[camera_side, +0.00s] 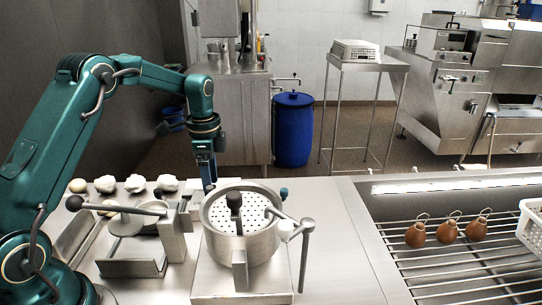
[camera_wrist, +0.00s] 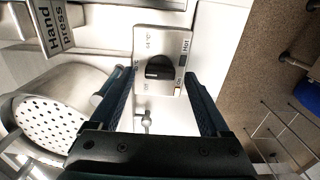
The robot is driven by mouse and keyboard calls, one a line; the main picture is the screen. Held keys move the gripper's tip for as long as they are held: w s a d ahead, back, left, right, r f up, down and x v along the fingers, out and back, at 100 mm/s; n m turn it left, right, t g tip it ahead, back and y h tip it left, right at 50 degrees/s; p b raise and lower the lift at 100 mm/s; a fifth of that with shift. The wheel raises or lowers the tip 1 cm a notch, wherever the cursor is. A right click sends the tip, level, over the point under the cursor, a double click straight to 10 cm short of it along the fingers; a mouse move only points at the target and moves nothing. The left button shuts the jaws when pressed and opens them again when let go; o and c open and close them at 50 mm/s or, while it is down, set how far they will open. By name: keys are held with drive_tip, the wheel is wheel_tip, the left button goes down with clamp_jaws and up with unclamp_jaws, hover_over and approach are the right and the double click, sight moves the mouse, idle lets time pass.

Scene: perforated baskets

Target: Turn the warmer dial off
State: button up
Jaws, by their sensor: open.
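The warmer dial (camera_wrist: 160,69) is a round black knob on a pale square plate (camera_wrist: 160,42) in the wrist view. Small labels surround it, one reading "Hot" at the right; the others are too small to read surely. The raised bar of the knob lies roughly crosswise in the picture. My gripper (camera_wrist: 160,80) is open and empty, with one blue finger on each side of the knob's lower part; I cannot tell whether they touch it. In the side view my gripper (camera_side: 207,172) points down behind the round metal pot, and I cannot make out the dial there.
A metal pot with a perforated basket (camera_side: 238,212) stands in front of my gripper, with a lever (camera_side: 303,250) at its right. The hand press (camera_side: 140,235) and several pale round lumps are at left. Bare counter (camera_side: 340,250) lies right, then a wire rack (camera_side: 450,265) with brown pear-shaped items.

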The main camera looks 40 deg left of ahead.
drive_tip(key=shift+f, duration=0.45)
clamp_jaws()
drive_tip(key=n, duration=0.5)
drive_tip(key=shift+n, duration=0.4)
drive_tip(key=n, duration=0.6)
drive_tip(key=shift+w, duration=0.1)
idle(0.4)
unclamp_jaws()
